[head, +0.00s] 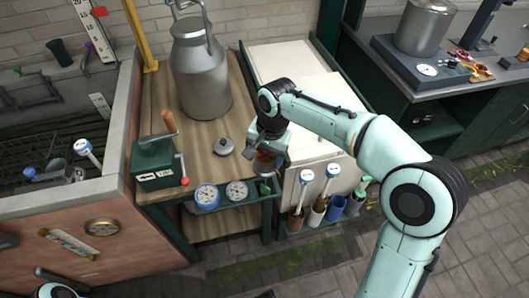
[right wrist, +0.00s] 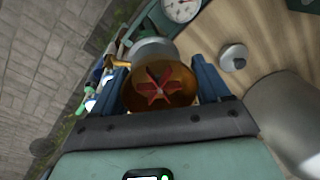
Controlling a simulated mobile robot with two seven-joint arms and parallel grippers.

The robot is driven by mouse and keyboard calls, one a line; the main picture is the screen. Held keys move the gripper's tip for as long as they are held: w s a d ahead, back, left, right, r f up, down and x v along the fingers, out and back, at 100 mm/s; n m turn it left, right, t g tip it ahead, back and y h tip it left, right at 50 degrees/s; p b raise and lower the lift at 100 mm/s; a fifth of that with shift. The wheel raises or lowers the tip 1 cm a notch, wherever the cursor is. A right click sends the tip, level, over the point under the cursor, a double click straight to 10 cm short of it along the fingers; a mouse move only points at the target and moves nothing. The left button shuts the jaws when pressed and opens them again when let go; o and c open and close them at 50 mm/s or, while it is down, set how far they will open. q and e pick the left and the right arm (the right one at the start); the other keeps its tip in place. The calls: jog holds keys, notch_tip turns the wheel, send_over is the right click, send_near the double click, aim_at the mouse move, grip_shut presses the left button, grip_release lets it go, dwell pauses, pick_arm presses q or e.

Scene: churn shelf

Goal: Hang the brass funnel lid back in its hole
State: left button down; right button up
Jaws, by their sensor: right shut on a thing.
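My right gripper (head: 265,157) is at the right front corner of the wooden bench, pointing down. It is shut on the brass funnel lid (right wrist: 150,103), which shows between its two blue fingers in the right wrist view. The lid is a round brass cup with a red star-shaped piece inside; in the head view only a small amber-brown part (head: 265,158) shows. A grey metal rounded thing (right wrist: 153,50) is just beyond the brass lid in the right wrist view; I cannot tell whether they touch. I cannot make out the hole. My left gripper is not in view.
A milk churn (head: 201,75) stands at the bench's back. A grey knobbed lid (head: 224,147) lies left of my right gripper. A green crank box (head: 154,162) is at the left front. Two dials (head: 207,196) and upright brushes (head: 305,178) are along the front.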

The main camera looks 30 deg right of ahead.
jog(key=shift+f+b, duration=0.85)
jog(key=shift+f, duration=0.55)
jog(key=shift+f+b, duration=1.25)
jog(key=shift+f, duration=0.55)
jog(key=shift+f+b, duration=1.4)
jog(key=shift+f, duration=0.85)
